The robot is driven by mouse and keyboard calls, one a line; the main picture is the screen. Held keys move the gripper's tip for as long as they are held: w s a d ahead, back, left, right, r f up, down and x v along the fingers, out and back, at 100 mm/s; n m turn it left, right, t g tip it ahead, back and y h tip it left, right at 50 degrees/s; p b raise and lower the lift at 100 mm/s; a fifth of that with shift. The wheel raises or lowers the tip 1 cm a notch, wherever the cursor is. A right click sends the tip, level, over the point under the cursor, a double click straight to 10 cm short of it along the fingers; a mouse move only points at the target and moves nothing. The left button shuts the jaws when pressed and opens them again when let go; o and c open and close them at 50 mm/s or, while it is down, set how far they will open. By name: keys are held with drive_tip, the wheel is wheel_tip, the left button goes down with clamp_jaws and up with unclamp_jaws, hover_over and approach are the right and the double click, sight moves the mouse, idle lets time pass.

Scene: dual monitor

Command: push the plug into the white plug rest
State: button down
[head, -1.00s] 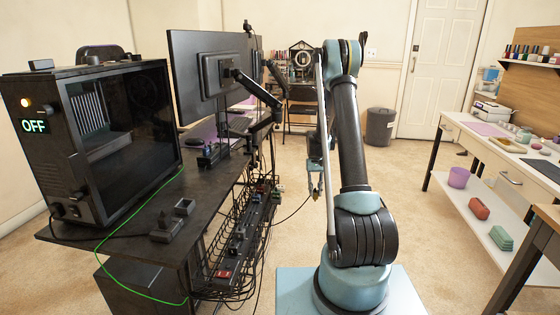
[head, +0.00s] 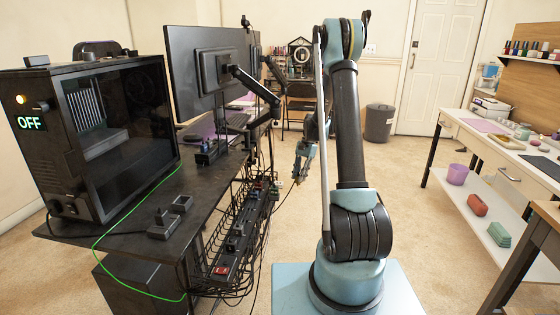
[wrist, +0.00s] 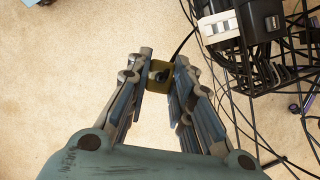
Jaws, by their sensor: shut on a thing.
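My gripper (wrist: 160,80) is shut on the plug (wrist: 160,70), a small olive-yellow block with a dark middle, seen between the fingertips in the wrist view. A dark cable runs from it up and to the right. A white piece with slots, which looks like the white plug rest (wrist: 220,27), is at the upper right of the wrist view, beside a black block. The plug is apart from it, to its lower left. In the head view my gripper (head: 299,177) hangs just right of the desk's cable rack; the plug is too small to make out there.
A black wire rack (head: 235,245) with a power strip runs along the desk edge, with loose cables below it. Monitors on arms (head: 215,70) stand above the black desk (head: 120,232). Open carpet lies right of the rack. A white workbench (head: 500,150) stands at the far right.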

drive_tip(key=s+a+r+m+t+y, duration=0.1)
drive_tip(key=a+r+m+t, duration=0.3)
drive_tip(key=a+r+m, duration=0.5)
drive_tip(key=s+m, duration=0.1)
drive_tip(key=m, duration=0.2)
drive_tip(key=shift+r, duration=0.2)
drive_tip(key=shift+a+y, duration=0.1)
drive_tip(key=shift+y, duration=0.2)
drive_tip(key=shift+f, duration=2.9)
drive_tip(key=shift+f, duration=1.3)
drive_tip(key=c, duration=1.3)
unclamp_jaws()
drive_tip(key=shift+r, duration=0.1)
drive_tip(key=v, duration=1.1)
drive_tip(key=shift+s+r, duration=0.1)
drive_tip(key=shift+r, duration=0.25)
